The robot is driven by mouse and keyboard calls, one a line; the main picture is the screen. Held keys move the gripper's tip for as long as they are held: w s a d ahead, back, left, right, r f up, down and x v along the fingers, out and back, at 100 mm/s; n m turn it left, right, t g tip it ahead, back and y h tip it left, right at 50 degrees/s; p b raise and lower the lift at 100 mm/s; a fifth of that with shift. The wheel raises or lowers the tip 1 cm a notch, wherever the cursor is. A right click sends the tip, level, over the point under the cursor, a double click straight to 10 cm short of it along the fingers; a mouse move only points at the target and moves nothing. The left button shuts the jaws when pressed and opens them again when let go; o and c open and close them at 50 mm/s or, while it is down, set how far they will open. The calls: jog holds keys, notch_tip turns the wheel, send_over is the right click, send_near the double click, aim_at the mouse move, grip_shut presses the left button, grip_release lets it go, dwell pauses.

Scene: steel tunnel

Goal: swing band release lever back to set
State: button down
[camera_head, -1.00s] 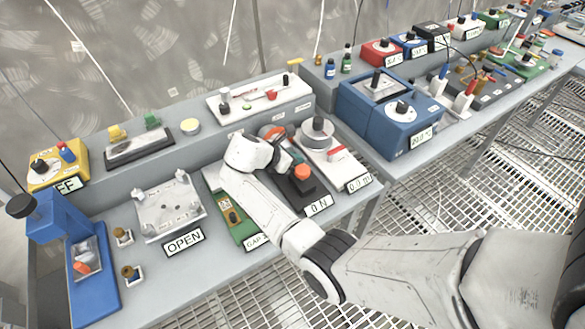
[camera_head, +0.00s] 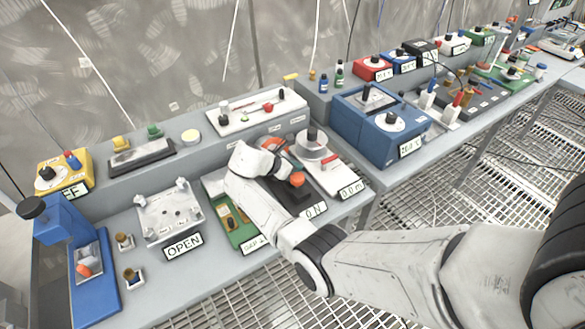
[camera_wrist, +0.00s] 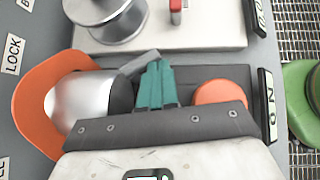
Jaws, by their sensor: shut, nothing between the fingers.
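A short grey bar (camera_wrist: 139,62), possibly the release lever, slants from the cylinder to my gripper's tip. My gripper (camera_wrist: 156,62) has teal fingers, shut and empty, between cylinder and knob; the bar seems to touch or overlap them. My wrist hides the fingers in the head view.
Behind it stands a white plate (camera_head: 345,188) with a metal drum (camera_wrist: 108,15) and a red handle (camera_wrist: 176,12). A green gap gauge (camera_head: 232,228) lies left, a blue box (camera_head: 375,125) right. A "LOCK" label (camera_wrist: 13,54) is beside the orange disc.

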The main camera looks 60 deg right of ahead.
jog(key=shift+a, duration=0.1)
jog(key=v, duration=1)
jog(key=shift+w+a+r, duration=0.15)
jog(key=shift+a+r, duration=0.05)
jog(key=shift+r, duration=0.05)
